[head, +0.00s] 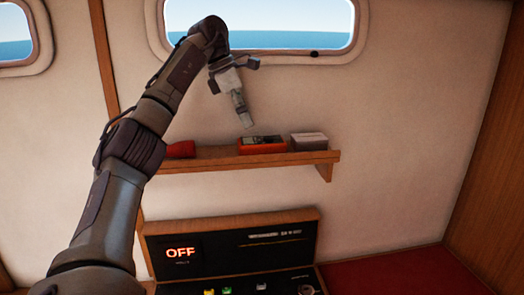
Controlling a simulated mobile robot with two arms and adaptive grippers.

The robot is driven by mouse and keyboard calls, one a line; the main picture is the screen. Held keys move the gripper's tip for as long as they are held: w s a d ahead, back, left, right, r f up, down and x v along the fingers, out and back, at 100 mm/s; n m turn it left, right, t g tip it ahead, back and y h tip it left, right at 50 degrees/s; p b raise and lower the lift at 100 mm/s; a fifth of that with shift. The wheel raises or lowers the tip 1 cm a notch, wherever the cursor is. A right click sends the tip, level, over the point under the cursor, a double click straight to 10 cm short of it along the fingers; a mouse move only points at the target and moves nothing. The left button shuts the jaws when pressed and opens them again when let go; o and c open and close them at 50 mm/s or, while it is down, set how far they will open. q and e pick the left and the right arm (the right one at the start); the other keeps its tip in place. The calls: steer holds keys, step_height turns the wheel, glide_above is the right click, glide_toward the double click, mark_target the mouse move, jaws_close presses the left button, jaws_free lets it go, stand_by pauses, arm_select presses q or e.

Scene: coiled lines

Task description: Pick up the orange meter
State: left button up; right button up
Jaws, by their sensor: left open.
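The orange meter (262,145) lies on a wooden wall shelf, near the shelf's middle, with a dark grey face on top. My left arm comes in from the lower left and reaches up and over the shelf. My left gripper (246,120) points down just above the meter's left part. It is open and appears empty. From this angle I cannot tell the exact gap between the fingertips and the meter. My right gripper is not in the picture.
The wooden shelf (325,156) also holds a red object (181,149) at left and a grey-white box (309,141) close right of the meter. Below is a dark panel (215,257) reading OFF with small coloured items. A window (262,30) is above; red cushion (390,272) lower right.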

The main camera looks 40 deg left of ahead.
mark_target(259, 140)
arm_select(q)
steer(key=shift+w+f, duration=0.3)
steer(key=shift+f, duration=0.3)
steer(key=shift+w+f, duration=0.25)
steer(key=shift+f, duration=0.3)
steer(key=shift+w+f, duration=0.1)
steer(key=shift+f, duration=0.1)
steer(key=f, duration=0.1)
steer(key=w+d+f+p, duration=0.1)
steer(key=f+p, duration=0.1)
steer(key=shift+w+d+f, duration=0.15)
steer(key=shift+w+d, duration=0.1)
steer(key=shift+d, duration=0.15)
steer(key=shift+w+f, duration=0.2)
steer(key=shift+f, duration=0.35)
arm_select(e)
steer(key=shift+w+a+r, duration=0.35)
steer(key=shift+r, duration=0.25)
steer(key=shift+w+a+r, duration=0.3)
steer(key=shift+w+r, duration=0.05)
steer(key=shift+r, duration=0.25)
arm_select(q)
steer(key=shift+s, duration=0.1)
steer(key=c, duration=1.1)
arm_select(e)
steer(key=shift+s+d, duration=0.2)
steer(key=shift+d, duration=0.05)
